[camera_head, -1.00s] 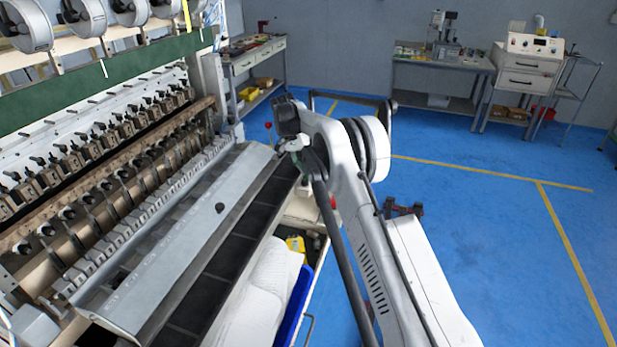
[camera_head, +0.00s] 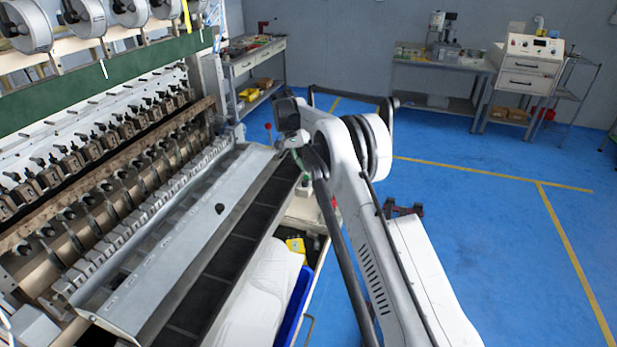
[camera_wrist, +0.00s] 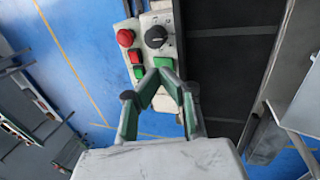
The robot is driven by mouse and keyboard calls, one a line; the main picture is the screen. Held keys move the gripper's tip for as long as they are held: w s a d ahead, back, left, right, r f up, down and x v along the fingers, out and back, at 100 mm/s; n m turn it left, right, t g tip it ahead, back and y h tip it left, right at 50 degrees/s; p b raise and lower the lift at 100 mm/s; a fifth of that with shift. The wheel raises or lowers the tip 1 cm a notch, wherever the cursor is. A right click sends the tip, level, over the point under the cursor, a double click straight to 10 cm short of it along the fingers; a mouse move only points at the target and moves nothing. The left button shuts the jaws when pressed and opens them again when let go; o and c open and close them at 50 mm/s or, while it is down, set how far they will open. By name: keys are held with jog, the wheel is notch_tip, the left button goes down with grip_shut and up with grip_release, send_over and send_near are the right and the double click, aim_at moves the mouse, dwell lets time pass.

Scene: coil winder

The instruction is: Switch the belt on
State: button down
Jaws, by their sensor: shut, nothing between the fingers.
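The control panel (camera_wrist: 163,20) is at the top centre of the wrist view. Whether the tips touch the panel is unclear. The dark belt (camera_head: 230,255) runs along the machine, and also shows in the wrist view (camera_wrist: 225,65).
The winder's metal cover (camera_head: 195,235) lies left of the belt. A white bag (camera_head: 262,300) and a blue bin (camera_head: 294,305) are below its right side. Workbenches (camera_head: 435,75) stand at the back wall. The blue floor to the right is clear.

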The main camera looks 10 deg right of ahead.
jog(key=shift+r+p, duration=0.5)
jog(key=shift+r, duration=1.9)
jog(key=shift+s+r, duration=0.1)
jog(key=shift+r, duration=0.1)
notch_tip(320, 180, up, 6)
jog(key=t+b, duration=0.1)
send_over(305, 176)
jog(key=s, duration=0.3)
jog(key=s+r+n+t+b, duration=0.1)
jog(key=s+r+n, duration=0.1)
jog(key=s+r, duration=0.45)
jog(key=s+r+n+t+y+b, duration=0.15)
jog(key=s+r, duration=0.45)
jog(key=s, duration=0.7)
jog(key=s+f+n+t+b, duration=0.1)
jog(key=s+t+b, duration=0.2)
jog(key=s, duration=1.3)
jog(key=s+f+n+t, duration=0.1)
jog(key=s+f, duration=0.4)
jog(key=s, duration=0.2)
jog(key=s+f+t+y+b, duration=0.1)
jog(key=s+f, duration=0.4)
jog(key=s, duration=0.2)
jog(key=shift+s+f+n, duration=0.25)
jog(key=shift+s+n, duration=0.1)
